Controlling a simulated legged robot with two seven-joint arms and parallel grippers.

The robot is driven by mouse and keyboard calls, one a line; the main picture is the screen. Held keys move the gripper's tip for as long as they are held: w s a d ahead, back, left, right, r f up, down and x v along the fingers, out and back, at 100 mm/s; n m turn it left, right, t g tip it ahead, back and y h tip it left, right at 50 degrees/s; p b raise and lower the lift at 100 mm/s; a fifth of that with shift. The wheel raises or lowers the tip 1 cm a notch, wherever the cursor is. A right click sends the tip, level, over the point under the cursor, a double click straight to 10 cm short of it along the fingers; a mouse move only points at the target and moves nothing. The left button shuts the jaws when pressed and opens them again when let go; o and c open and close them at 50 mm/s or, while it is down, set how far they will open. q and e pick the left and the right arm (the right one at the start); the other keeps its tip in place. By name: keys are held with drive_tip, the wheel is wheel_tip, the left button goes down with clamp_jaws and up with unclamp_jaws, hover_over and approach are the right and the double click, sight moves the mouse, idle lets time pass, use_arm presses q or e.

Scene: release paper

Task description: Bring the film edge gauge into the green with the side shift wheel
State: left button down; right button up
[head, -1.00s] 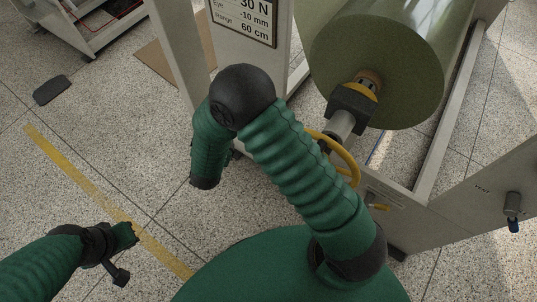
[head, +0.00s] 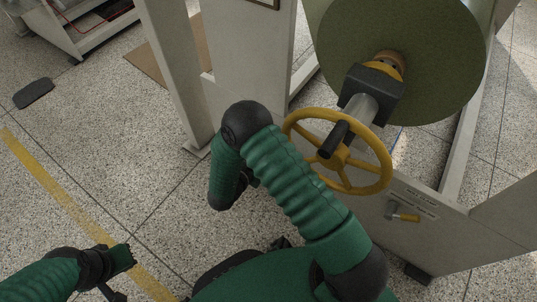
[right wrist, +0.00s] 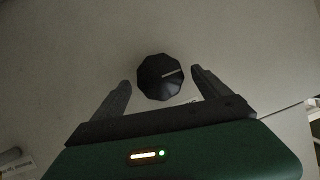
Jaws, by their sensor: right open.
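A yellow handwheel (head: 384,165) with a dark handle stands in front of the machine's lower frame, below the film roll, in the head view. In the right wrist view a black faceted knob (right wrist: 158,80) with a pale pointer line sits on a pale panel. My right gripper (right wrist: 160,78) is open, its fingers on either side of the knob, with gaps visible; contact cannot be seen. In the head view my right gripper is not visible. My left gripper (head: 122,258) is low at the left, away from the machine; its jaws are unclear. No film edge gauge is visible.
The large olive film roll (head: 410,50) is on a shaft above the handwheel. A small yellow-handled lever (head: 405,217) is on the lower frame. Pale posts (head: 175,70) stand behind my right arm.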

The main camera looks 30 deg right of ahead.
drive_tip(key=b+x, duration=0.1)
drive_tip(key=x, duration=0.2)
drive_tip(key=shift+f, duration=0.2)
drive_tip(key=shift+w+d, duration=0.2)
drive_tip(key=shift+d, duration=0.2)
use_arm(q)
drive_tip(key=shift+s+x, duration=0.25)
drive_tip(key=shift+x, duration=0.75)
drive_tip(key=shift+f, duration=0.1)
use_arm(e)
drive_tip(key=c, duration=1.4)
drive_tip(key=n+g+p, duration=0.1)
drive_tip(key=n+p, duration=0.1)
drive_tip(key=p, duration=0.3)
drive_tip(key=shift+r+p, duration=0.3)
drive_tip(key=shift+r, duration=0.1)
drive_tip(key=shift+f+g+h, duration=0.25)
drive_tip(key=shift+g+h, duration=0.05)
use_arm(q)
drive_tip(key=v, duration=0.2)
drive_tip(key=w+v, duration=0.1)
drive_tip(key=v, duration=0.2)
drive_tip(key=shift+w+r, duration=0.1)
drive_tip(key=shift+r, duration=0.35)
use_arm(e)
drive_tip(key=shift+f+n, duration=0.1)
drive_tip(key=shift+n, duration=0.2)
